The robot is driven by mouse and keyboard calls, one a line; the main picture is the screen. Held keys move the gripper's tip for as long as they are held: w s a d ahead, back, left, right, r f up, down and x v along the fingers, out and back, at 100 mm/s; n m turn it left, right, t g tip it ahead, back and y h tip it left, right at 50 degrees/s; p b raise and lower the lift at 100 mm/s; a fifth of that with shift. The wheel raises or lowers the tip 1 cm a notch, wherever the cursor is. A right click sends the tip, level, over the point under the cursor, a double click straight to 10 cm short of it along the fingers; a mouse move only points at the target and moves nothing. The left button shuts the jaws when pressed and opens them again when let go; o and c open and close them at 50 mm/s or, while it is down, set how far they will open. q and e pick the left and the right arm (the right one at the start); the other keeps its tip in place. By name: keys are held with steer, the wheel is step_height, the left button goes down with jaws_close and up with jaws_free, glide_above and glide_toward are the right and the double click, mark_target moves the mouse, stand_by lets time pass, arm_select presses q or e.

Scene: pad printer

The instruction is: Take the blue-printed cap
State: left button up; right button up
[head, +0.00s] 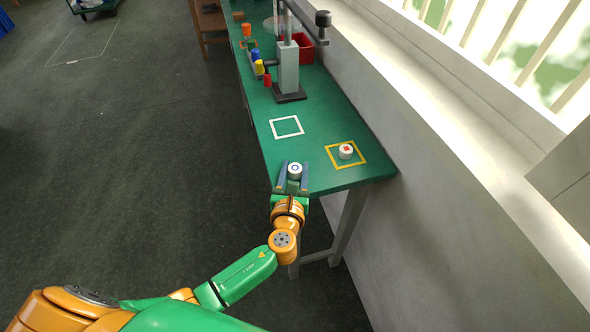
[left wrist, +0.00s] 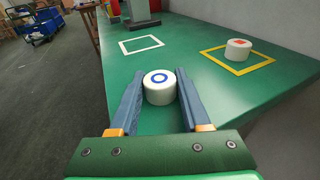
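The blue-printed cap (head: 294,169) is a short white cylinder with a blue ring on top. It is at the near end of the green table, upright. In the left wrist view the cap (left wrist: 159,88) sits between the two blue-grey fingers of my left gripper (left wrist: 160,92), which press close on both its sides. My left gripper also shows in the head view (head: 294,174), reaching over the table's near edge. Whether the cap's underside touches the table is hard to tell. My right gripper is not in view.
A red-printed cap (head: 346,151) stands inside the yellow square (head: 331,161) to the right. The white square (head: 286,135) is empty. The grey pad printer post (head: 289,68) stands farther back, with a red bin (head: 306,48) behind it. A wall runs along the table's right side.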

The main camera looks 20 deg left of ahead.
arm_select(q)
jaws_close()
